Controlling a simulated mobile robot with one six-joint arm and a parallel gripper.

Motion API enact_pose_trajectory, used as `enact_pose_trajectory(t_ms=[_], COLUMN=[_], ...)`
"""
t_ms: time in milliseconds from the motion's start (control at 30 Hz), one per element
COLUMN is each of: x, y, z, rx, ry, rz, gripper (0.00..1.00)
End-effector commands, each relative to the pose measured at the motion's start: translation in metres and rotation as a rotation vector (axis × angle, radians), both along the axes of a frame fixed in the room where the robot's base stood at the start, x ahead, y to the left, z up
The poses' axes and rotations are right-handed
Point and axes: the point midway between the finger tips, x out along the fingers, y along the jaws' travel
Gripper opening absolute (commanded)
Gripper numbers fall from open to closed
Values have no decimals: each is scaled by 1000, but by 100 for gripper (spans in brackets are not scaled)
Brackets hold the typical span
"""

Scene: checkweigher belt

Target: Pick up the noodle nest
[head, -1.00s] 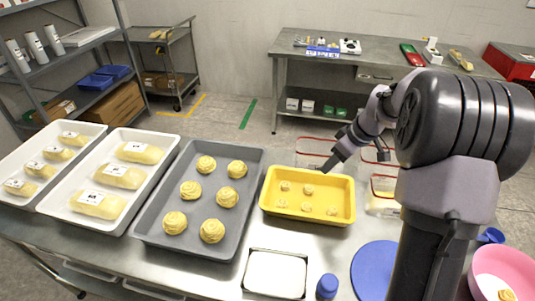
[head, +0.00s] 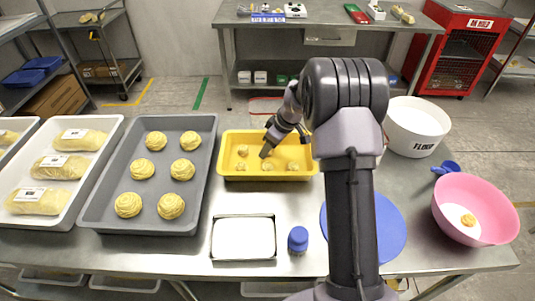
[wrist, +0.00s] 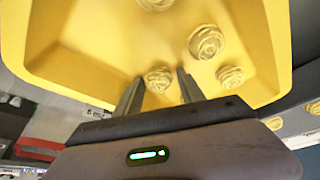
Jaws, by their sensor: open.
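Several small pale noodle nests lie in the yellow tray (head: 225,152). One nest (wrist: 159,79) appears between my finger tips in the wrist view. Other nests show in the wrist view, one up and right (wrist: 207,41), one right (wrist: 229,76) and one at the top edge (wrist: 155,4). My gripper (wrist: 160,74) is open and empty, pointing down over the yellow tray. In the head view my gripper (head: 265,152) is over the middle of that tray, partly covering its contents. I cannot tell its exact height above the nest.
A grey tray (head: 210,160) with several larger nests is left of the yellow one. A pink bowl (head: 450,205) holding one nest, a white flour tub (head: 415,125) and a blue disc (head: 392,228) are right. A metal pan (head: 243,238) and blue-capped jar (head: 298,238) are in front.

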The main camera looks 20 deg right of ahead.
Motion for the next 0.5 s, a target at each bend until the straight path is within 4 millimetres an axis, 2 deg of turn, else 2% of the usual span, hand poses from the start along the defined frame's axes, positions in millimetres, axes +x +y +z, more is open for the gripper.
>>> enact_pose_trajectory(t_ms=[67,100,300,500], x=[0,0,0,0], y=[0,0,0,0], z=[1,1,2,3], rx=[0,0,-1,0], ry=[0,0,1,0], rz=[0,0,0,0], gripper=[46,42,3,2])
